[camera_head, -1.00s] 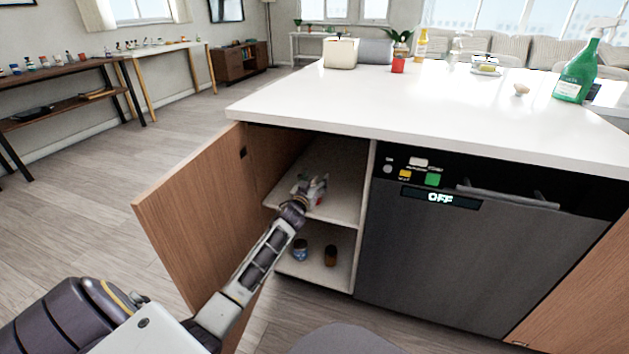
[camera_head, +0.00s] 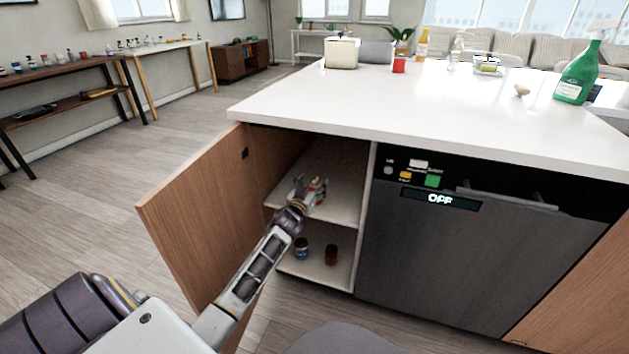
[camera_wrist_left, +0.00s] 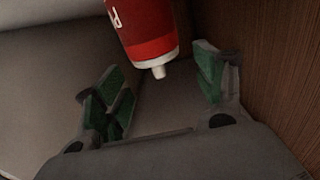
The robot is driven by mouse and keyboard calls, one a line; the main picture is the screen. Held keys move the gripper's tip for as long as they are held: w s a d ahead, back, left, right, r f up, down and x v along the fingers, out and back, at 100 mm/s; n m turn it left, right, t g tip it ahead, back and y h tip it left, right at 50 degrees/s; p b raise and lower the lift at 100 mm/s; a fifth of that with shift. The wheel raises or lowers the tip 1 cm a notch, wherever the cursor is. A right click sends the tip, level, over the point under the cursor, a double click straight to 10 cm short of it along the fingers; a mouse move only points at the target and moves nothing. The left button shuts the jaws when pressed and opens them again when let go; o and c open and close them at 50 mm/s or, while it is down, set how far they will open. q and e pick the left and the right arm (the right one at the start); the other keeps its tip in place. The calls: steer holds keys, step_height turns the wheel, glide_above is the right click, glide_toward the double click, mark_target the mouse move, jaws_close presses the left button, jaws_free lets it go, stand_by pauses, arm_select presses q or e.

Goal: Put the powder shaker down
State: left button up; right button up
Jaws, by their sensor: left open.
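The powder shaker, a red container with white lettering and a pale tip, shows in the left wrist view (camera_wrist_left: 150,30), cut off by the top edge. Its tip points toward my gripper. In the head view the shaker (camera_head: 318,184) is small and partly hidden, on the upper shelf (camera_head: 340,205) of the open cabinet. My left gripper (camera_head: 311,189) reaches into the cabinet over that shelf. In the left wrist view its green-padded fingers (camera_wrist_left: 160,90) are spread wide, with a gap around the shaker's tip. Whether any finger touches it is hard to tell. My right gripper is not seen.
The wooden cabinet door (camera_head: 195,210) stands open left of my arm. A blue can (camera_head: 301,248) and a brown jar (camera_head: 331,254) stand on the lower shelf. A dishwasher (camera_head: 450,250) reading OFF is to the right. The white countertop (camera_head: 430,110) lies above.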

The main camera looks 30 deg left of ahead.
arm_select(q)
steer(key=p+v, duration=0.2)
steer(key=v, duration=0.6)
steer(key=shift+s, duration=0.35)
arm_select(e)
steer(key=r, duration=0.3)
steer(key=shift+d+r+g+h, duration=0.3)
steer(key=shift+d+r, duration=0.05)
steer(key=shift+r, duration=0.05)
arm_select(q)
steer(key=shift+d, duration=0.1)
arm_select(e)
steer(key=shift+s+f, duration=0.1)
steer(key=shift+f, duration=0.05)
